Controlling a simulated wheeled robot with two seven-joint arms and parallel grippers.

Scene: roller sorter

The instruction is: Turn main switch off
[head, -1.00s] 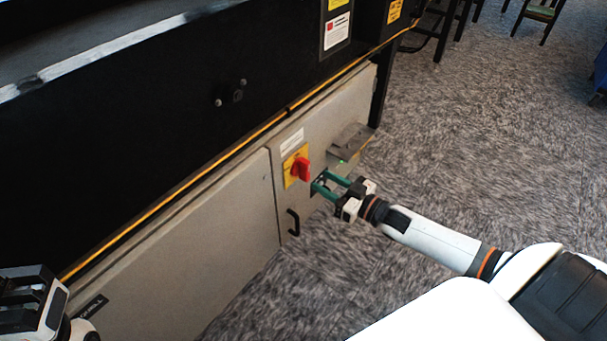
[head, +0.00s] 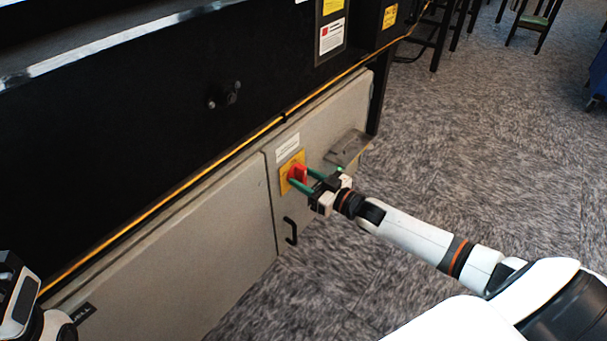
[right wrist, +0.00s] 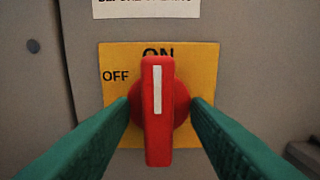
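The main switch is a red rotary knob (right wrist: 158,118) on a yellow plate (right wrist: 202,60) marked ON at the top and OFF at the left. Its white line is upright and points at ON. In the head view the red knob (head: 298,174) is on the grey cabinet door. My right gripper (head: 302,181) is at the knob, with its green fingers on either side of it. In the right wrist view the fingers (right wrist: 160,112) are apart; whether they touch the knob is unclear. My left gripper (head: 12,285) is at the lower left edge, its fingertips not clear.
The grey cabinet (head: 185,255) sits under a black machine body (head: 120,130). A black door handle (head: 290,231) is below the switch, and a grey box (head: 347,146) juts out to its right. Carpeted floor (head: 480,150) is open to the right.

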